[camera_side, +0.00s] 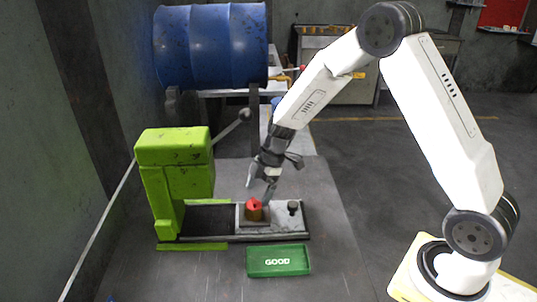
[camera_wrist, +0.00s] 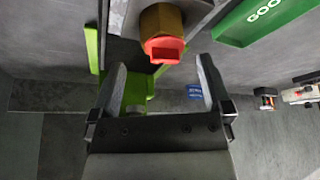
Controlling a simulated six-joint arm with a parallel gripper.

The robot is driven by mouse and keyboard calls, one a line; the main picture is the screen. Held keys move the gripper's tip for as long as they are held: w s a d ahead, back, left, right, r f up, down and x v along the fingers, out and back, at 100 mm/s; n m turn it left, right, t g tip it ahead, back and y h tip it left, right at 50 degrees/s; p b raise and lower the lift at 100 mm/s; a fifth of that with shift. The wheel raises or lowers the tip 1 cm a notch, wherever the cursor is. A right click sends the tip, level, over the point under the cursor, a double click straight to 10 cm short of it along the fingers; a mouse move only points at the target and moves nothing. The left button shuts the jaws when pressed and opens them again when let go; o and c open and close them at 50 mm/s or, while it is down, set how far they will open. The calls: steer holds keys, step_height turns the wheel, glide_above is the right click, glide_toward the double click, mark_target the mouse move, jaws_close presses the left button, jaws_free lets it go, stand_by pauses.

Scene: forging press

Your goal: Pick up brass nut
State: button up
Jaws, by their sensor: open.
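The brass nut (camera_side: 254,214) stands on the press's grey bed plate in the side view, with a red piece (camera_side: 253,203) on top of it. In the wrist view the brass nut (camera_wrist: 159,20) is at the top centre, and the red piece (camera_wrist: 164,48) faces the camera. My gripper (camera_side: 266,190) is just above and slightly right of the nut in the side view. In the wrist view my gripper's fingers (camera_wrist: 160,82) are spread apart, with nothing held between them. The nut lies beyond the fingertips there.
The green press (camera_side: 175,165) stands left of the nut. A black knob (camera_side: 293,207) rises from the bed's right end. A green tray marked GOOD (camera_side: 278,272) lies in front. A blue barrel (camera_side: 210,45) is behind. The table (camera_side: 335,255) is bare right of the tray.

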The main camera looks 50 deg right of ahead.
mark_target(255, 200)
steer(key=shift+x, duration=2.6)
steer(key=shift+s+a, duration=0.1)
steer(key=shift+s, duration=0.05)
jaws_close()
